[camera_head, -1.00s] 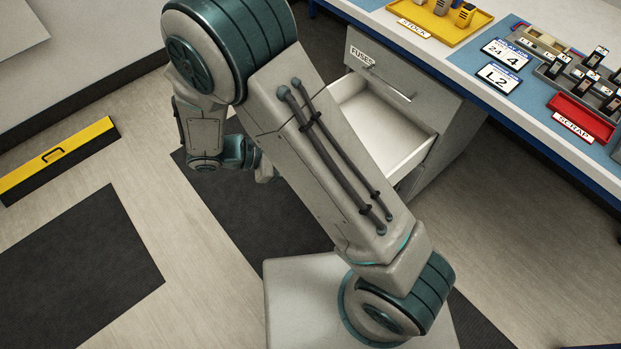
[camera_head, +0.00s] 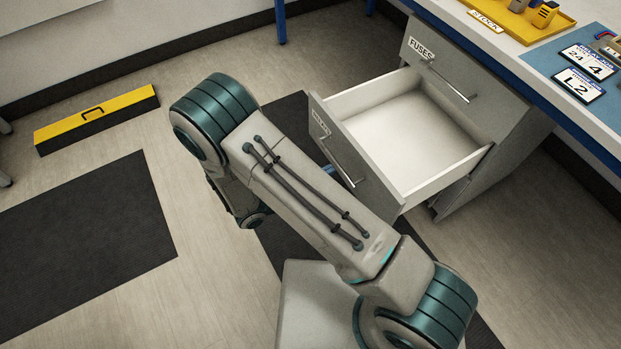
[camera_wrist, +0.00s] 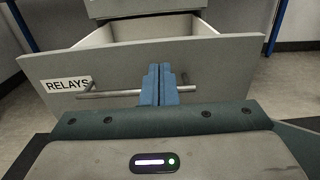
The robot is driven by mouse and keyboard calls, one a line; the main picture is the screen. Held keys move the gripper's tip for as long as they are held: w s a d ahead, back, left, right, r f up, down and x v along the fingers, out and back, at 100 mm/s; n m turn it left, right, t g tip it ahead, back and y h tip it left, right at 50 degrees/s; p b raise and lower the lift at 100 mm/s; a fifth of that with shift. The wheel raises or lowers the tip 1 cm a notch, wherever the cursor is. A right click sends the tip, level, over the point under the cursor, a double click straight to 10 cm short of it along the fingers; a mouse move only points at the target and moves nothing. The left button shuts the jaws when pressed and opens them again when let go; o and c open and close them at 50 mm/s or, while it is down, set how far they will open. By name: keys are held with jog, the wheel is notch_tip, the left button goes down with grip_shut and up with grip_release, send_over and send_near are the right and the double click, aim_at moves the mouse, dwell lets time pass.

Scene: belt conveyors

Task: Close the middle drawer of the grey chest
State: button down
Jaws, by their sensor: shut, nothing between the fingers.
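The grey chest (camera_head: 492,172) stands under the bench edge. Its top drawer, labelled FUSES (camera_head: 436,68), is shut. The drawer below, labelled RELAYS (camera_head: 372,188), is pulled well out and looks empty inside. In the wrist view its front (camera_wrist: 220,55) faces me, with a bar handle (camera_wrist: 112,94) across it. My gripper (camera_wrist: 159,72) is shut and empty, its blue fingers pointing at the middle of that front and overlapping the handle. I cannot tell if they touch it. In the head view my arm hides most of the gripper.
A yellow and black box (camera_head: 97,115) lies on the floor at the left. Open floor lies between them.

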aim_at(360, 156)
jog(key=b+x, duration=0.1)
jog(key=x, duration=0.6)
jog(key=shift+w+d, duration=0.2)
jog(key=shift+d, duration=0.1)
